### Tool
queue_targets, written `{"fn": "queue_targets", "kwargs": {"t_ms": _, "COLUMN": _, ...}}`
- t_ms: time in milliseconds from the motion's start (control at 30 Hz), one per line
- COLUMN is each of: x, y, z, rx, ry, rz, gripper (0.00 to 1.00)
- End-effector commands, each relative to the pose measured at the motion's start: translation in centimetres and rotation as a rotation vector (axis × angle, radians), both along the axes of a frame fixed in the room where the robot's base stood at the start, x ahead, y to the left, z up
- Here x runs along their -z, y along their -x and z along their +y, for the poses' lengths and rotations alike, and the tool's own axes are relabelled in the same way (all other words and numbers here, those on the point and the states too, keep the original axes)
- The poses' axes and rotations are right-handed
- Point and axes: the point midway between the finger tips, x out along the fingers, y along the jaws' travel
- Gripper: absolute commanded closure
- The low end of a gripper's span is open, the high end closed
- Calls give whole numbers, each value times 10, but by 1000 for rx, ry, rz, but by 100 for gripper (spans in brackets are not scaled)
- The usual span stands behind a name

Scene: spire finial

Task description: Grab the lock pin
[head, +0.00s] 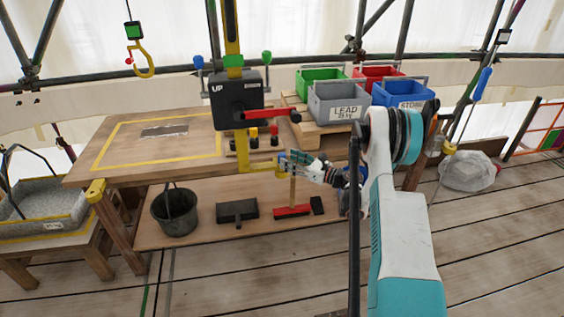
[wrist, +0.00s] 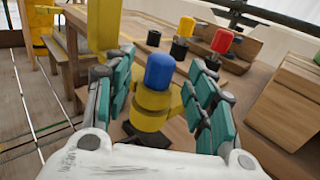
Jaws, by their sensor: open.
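A blue-capped knob (wrist: 159,70), which looks like the lock pin, stands in a yellow socket (wrist: 151,107) in the wrist view. In the head view the yellow bracket (head: 256,168) reaches out from the yellow post at the table's front edge. My gripper (wrist: 166,76) is open, with one teal-padded finger on each side of the blue knob. I cannot tell whether either finger touches it. In the head view my gripper (head: 297,164) is at the bracket's right end, and its fingers partly hide the knob.
Yellow-capped (wrist: 186,27) and red-capped (wrist: 221,40) pins stand on a wooden block behind. A black box marked UP (head: 237,100) with a red bar is on the post, above my gripper. Grey, green, red and blue crates (head: 340,101) stand behind right. A black bucket (head: 176,213) is below.

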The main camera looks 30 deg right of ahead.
Motion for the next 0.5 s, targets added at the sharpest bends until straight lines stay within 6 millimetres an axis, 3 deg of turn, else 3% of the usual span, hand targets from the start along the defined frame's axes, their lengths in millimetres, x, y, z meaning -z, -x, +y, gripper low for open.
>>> {"fn": "queue_targets", "kwargs": {"t_ms": 300, "x": 2, "y": -38, "z": 19, "rx": -2, "ry": 0, "rz": 0, "gripper": 49}}
{"fn": "queue_targets", "kwargs": {"t_ms": 500, "x": 0, "y": -42, "z": 21, "rx": 0, "ry": 0, "rz": 0, "gripper": 49}}
